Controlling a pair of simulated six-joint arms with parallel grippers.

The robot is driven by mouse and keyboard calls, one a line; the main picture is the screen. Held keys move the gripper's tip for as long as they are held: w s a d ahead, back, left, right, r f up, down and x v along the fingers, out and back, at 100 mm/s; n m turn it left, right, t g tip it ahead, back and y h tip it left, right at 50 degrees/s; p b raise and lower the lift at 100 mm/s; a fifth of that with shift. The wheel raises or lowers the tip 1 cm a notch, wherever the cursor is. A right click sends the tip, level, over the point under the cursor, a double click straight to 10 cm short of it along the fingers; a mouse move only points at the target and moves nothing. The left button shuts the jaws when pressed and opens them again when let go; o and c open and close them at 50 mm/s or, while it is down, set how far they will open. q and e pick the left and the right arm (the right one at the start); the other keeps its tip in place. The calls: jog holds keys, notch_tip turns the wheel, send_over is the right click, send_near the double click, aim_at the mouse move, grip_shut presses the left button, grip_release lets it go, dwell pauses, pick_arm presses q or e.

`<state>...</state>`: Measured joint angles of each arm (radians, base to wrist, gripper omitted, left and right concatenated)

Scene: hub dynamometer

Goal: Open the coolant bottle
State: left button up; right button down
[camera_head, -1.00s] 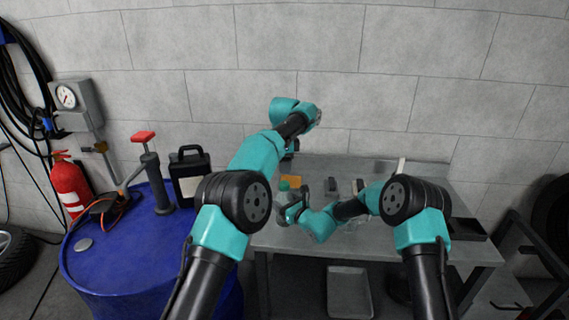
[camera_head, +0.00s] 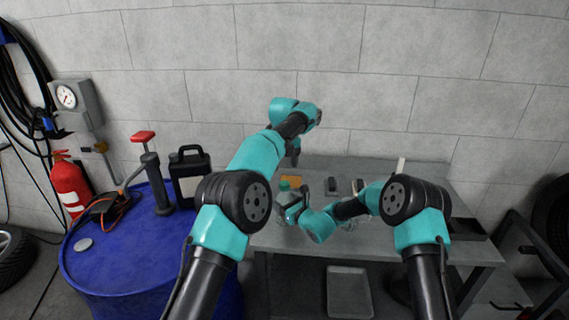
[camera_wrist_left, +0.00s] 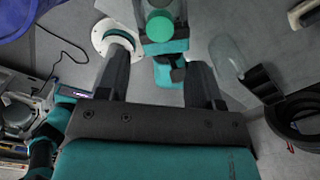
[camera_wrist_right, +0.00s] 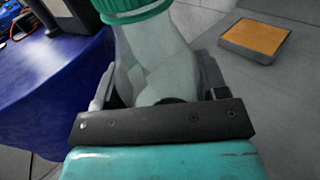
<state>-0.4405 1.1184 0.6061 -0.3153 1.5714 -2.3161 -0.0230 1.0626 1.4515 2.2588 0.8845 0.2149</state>
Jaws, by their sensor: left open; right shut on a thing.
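The coolant bottle (camera_wrist_right: 150,55) is pale and translucent with a ribbed green cap (camera_wrist_right: 135,8). My right gripper (camera_wrist_right: 155,85) is shut around the bottle's body below the cap. In the head view the green cap (camera_head: 284,185) shows above my right gripper (camera_head: 290,209). My left gripper (camera_head: 293,158) is above the bottle and points down. In the left wrist view the cap (camera_wrist_left: 160,27) appears beyond the fingertips of my open left gripper (camera_wrist_left: 158,68), with nothing between its fingers. The bottle's base is hidden.
An orange block (camera_wrist_right: 255,37) lies on the grey workbench (camera_head: 405,250) near the bottle. A blue drum (camera_head: 120,265) stands at left with a black jug (camera_head: 188,175) and a pump (camera_head: 155,180) on it.

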aim_at(284, 183)
pick_arm(q)
jog(key=shift+m, duration=0.5)
jog(key=shift+f, duration=4)
